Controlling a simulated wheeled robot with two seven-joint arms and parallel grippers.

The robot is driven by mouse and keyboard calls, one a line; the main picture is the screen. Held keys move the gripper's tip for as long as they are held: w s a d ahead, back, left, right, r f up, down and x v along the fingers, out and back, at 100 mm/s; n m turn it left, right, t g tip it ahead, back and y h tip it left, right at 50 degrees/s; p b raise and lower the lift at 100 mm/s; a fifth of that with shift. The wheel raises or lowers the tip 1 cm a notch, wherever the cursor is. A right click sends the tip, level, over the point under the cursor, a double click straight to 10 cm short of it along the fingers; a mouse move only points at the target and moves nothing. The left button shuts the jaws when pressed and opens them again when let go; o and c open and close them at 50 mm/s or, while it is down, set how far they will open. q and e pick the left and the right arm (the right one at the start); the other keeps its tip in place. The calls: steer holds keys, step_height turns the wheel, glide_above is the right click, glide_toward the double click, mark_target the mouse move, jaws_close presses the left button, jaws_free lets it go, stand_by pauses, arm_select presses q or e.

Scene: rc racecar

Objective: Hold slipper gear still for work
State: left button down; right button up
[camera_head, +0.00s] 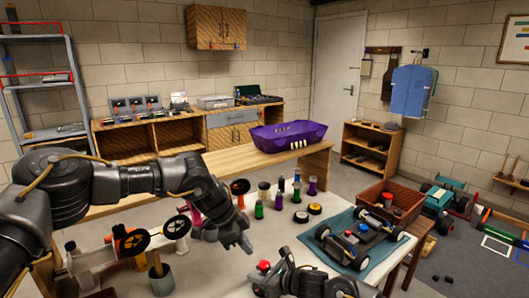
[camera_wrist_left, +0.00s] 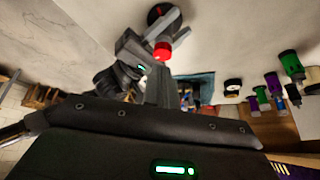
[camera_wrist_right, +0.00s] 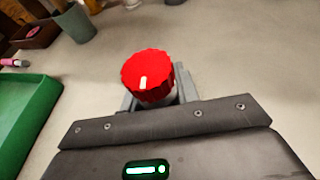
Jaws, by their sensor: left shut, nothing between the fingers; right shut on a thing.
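The red ribbed round part, which looks like the slipper gear (camera_wrist_right: 147,75), sits upright between the fingers of my right gripper (camera_wrist_right: 152,98), with a white mark on its face. My right gripper is shut on it. In the head view the red part (camera_head: 263,265) shows above the table's near edge, at my right gripper (camera_head: 266,275). The left wrist view also shows the red part (camera_wrist_left: 162,50). My left gripper (camera_head: 247,246) is shut and empty above the table, up and left of the red part and apart from it. Its fingertips are hard to make out in its own wrist view.
An RC car chassis (camera_head: 352,245) lies on a blue mat (camera_head: 306,238) to the right. Several small bottles (camera_head: 279,201) and dark wheels (camera_head: 301,217) stand behind. A grey cup (camera_head: 161,281) is at left. A green tray (camera_wrist_right: 22,112) shows in the right wrist view.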

mark_target(265, 266)
arm_select(q)
step_height(265, 266, down, 7)
steer(key=shift+s+d+n, duration=0.2)
steer(key=shift+d+n, duration=0.1)
steer(key=shift+d, duration=0.15)
stand_by(0.4)
steer(key=shift+w+d+r, duration=0.1)
steer(key=shift+w+d, duration=0.05)
steer(key=shift+d, duration=0.2)
stand_by(0.7)
steer(key=shift+w, duration=0.25)
steer(key=shift+w+a, duration=0.1)
steer(key=shift+w, duration=0.7)
stand_by(0.6)
